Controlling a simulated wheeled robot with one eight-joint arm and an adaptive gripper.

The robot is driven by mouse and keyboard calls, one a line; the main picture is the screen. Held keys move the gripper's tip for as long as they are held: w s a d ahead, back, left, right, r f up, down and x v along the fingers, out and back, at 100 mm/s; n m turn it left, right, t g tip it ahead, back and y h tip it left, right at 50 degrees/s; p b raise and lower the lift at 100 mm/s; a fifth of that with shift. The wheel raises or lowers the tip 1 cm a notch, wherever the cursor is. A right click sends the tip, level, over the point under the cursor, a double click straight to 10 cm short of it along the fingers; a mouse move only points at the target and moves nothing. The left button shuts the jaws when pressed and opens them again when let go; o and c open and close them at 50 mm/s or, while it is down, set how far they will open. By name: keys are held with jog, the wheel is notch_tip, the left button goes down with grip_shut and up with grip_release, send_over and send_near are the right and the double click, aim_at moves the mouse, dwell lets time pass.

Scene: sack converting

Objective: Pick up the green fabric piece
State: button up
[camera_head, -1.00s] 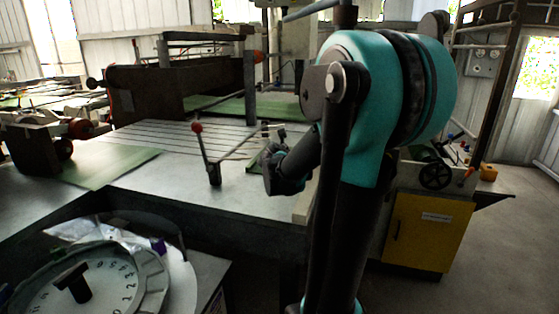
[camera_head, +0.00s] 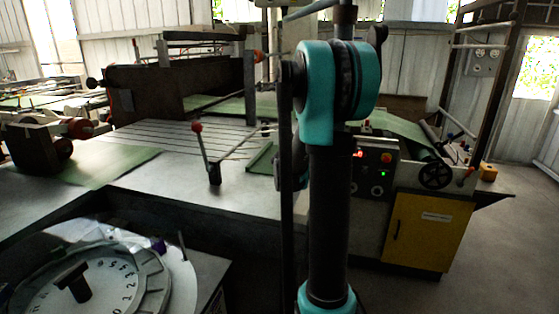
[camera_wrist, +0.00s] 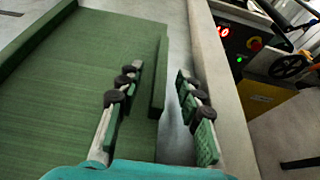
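A green fabric piece (camera_wrist: 85,75) fills the left of the wrist view, with a narrow upright-looking edge strip along its right side. In the head view, part of a green piece (camera_head: 263,158) shows on the metal table beside my arm; the rest is hidden. My gripper (camera_wrist: 159,73) is open in the wrist view. Its left finger shows over the fabric and its right finger lies beyond the fabric's right edge, so the edge strip appears between the fingertips. I cannot tell whether either finger touches it. In the head view my gripper is mostly hidden behind my arm.
The metal table (camera_head: 150,198) bears a lever with a red knob (camera_head: 197,127) and another green sheet (camera_head: 110,165) at left. A control panel (camera_head: 375,168) and yellow cabinet (camera_head: 428,232) stand right. A round dial (camera_head: 100,285) is in front at left. Floor at right is clear.

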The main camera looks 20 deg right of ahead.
jog(key=shift+w+d+f, duration=0.25)
jog(key=shift+w+d, duration=0.05)
jog(key=shift+w, duration=0.1)
jog(key=shift+c, duration=0.3)
grip_shut()
jog(key=shift+r, duration=0.15)
